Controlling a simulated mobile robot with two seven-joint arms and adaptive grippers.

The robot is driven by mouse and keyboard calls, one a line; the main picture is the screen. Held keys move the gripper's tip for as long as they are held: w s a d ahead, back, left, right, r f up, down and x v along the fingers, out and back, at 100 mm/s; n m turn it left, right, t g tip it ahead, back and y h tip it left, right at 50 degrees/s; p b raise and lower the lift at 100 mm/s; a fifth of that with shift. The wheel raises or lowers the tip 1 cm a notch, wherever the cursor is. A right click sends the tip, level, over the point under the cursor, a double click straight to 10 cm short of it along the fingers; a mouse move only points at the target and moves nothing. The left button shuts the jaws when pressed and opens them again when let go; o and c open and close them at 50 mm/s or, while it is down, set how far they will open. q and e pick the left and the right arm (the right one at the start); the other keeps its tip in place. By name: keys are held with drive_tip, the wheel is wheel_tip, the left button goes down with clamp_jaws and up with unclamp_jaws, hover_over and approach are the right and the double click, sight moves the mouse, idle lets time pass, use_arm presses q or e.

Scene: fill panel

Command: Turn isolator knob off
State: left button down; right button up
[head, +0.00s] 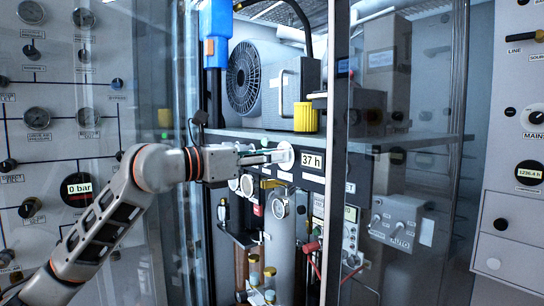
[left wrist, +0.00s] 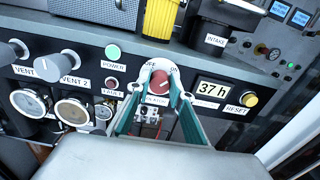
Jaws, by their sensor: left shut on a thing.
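The red isolator knob (left wrist: 160,82) sits on a pale round plate (head: 285,155) on a dark panel. The letters of an OFF label show at the plate's upper left and ON at its upper right in the left wrist view. My left gripper (left wrist: 160,90) has its green-edged fingers on either side of the knob and is shut on it. In the head view my left gripper (head: 272,157) reaches in from the left to the plate. I cannot tell which label the knob points to. My right gripper is not in view.
On the panel, a "37 h" display (left wrist: 219,97) and a yellow RESET button (left wrist: 249,99) are right of the knob. VENT knobs (left wrist: 76,60) and gauges (left wrist: 72,111) are left. A yellow block (head: 306,117) stands above. Glass panes flank the opening.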

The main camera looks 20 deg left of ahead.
use_arm(q)
drive_tip(key=shift+w+a+f+n+p, duration=0.1)
drive_tip(key=shift+n+p, duration=2.45)
drive_tip(key=shift+n, duration=1.95)
drive_tip(key=shift+a+n+p, duration=0.1)
drive_tip(key=shift+n+p, duration=2.45)
drive_tip(key=shift+n, duration=1.95)
drive_tip(key=c, duration=1.8)
unclamp_jaws()
drive_tip(key=shift+d, duration=0.1)
drive_tip(key=v, duration=1.2)
